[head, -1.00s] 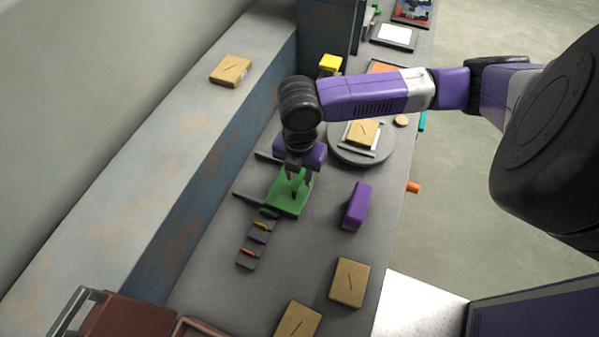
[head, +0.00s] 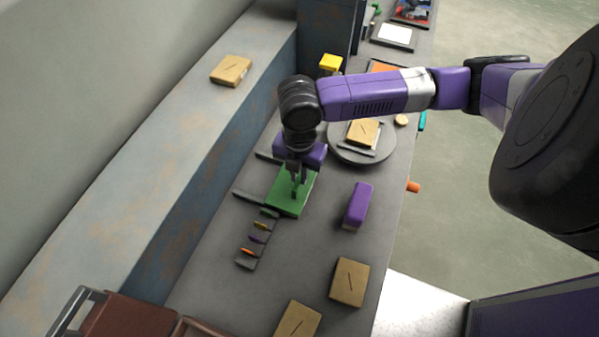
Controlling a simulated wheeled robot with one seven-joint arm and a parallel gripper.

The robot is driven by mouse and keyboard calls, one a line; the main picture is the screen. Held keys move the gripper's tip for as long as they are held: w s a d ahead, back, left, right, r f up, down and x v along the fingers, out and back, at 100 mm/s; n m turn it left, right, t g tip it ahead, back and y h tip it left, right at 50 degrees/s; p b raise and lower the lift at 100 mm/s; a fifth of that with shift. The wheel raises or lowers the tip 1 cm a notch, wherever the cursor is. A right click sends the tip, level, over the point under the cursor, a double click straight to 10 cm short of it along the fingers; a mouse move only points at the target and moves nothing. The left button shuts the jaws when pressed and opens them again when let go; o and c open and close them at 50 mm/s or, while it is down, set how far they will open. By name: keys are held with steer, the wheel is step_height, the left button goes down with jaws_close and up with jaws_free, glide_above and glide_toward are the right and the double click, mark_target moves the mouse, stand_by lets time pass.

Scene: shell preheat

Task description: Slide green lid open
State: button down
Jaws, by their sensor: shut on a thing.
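The green lid (head: 286,204) is a flat square plate lying on the grey counter between dark rails, one of which (head: 249,196) shows at its left. My gripper (head: 297,192) points down over the lid's middle and is shut on a small upright part there, seemingly the lid's handle. The fingers hide most of that part. Below the lid, a grey strip (head: 246,263) holds several small coloured pieces: green, yellow, purple and orange.
A purple block (head: 357,205) stands right of the lid. Tan boxes lie nearer (head: 349,282) and on the left ledge (head: 230,70). A round grey turntable (head: 378,155) with a tan box (head: 363,131) is behind. Bare counter lies between the strip and the near boxes.

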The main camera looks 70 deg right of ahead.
steer(key=shift+w, duration=0.1)
stand_by(0.7)
steer(key=w, duration=0.9)
steer(key=shift+r, duration=0.1)
steer(key=c, duration=1.4)
jaws_free()
steer(key=shift+a, duration=0.1)
steer(key=shift+c, duration=0.2)
step_height(320, 180, up, 8)
steer(key=b, duration=0.1)
steer(key=shift+b, duration=0.3)
